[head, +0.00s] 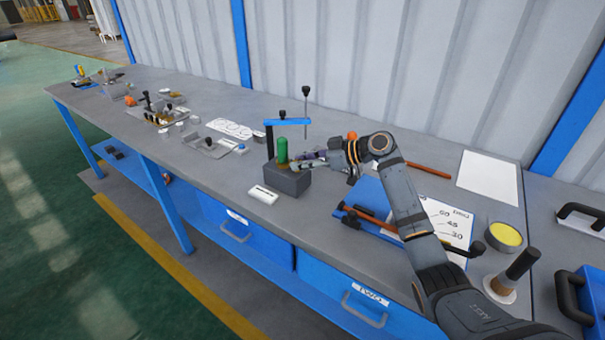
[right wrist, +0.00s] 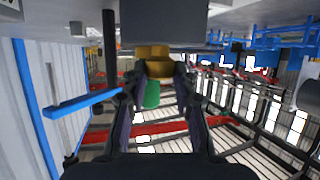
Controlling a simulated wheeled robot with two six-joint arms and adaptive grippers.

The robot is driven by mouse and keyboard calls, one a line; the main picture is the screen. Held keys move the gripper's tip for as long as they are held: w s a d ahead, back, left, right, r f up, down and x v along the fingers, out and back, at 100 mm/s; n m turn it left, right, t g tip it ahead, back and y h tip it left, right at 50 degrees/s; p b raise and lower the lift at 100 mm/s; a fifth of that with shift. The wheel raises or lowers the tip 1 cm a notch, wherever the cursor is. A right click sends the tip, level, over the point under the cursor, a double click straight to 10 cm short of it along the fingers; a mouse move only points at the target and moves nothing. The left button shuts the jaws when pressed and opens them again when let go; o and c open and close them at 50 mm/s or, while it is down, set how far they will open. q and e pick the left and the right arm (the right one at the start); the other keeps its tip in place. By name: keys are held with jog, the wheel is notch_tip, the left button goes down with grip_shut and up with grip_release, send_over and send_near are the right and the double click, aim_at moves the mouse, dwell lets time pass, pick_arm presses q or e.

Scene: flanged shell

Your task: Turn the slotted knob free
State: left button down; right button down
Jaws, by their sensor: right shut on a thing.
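A green cylinder (head: 281,149) stands upright over a brass-coloured knob (head: 284,165) on top of a dark grey block (head: 287,180) on the bench. My right gripper (head: 294,162) reaches in from the right, level with the knob. In the right wrist view the picture is upside down: the grey block is at the top, then the brass knob (right wrist: 154,62), then the green cylinder (right wrist: 152,95). The fingers of my right gripper (right wrist: 155,72) are on both sides of the brass knob and shut on it. I cannot make out a slot. My left gripper is not in view.
A blue arm (head: 288,122) on a post with a thin upright rod stands just behind the block. A white box (head: 262,195) lies in front. A blue clipboard (head: 368,205) and tools lie right. The bench (head: 218,171) to the left is partly clear.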

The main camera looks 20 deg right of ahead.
jog(key=shift+w+f+n+g+y+b, duration=0.1)
jog(key=shift+n+g+y+b, duration=0.3)
jog(key=shift+n+g+b, duration=0.35)
jog(key=c, duration=1)
grip_release()
jog(key=shift+c, duration=0.2)
jog(key=v, duration=0.7)
jog(key=shift+d, duration=0.2)
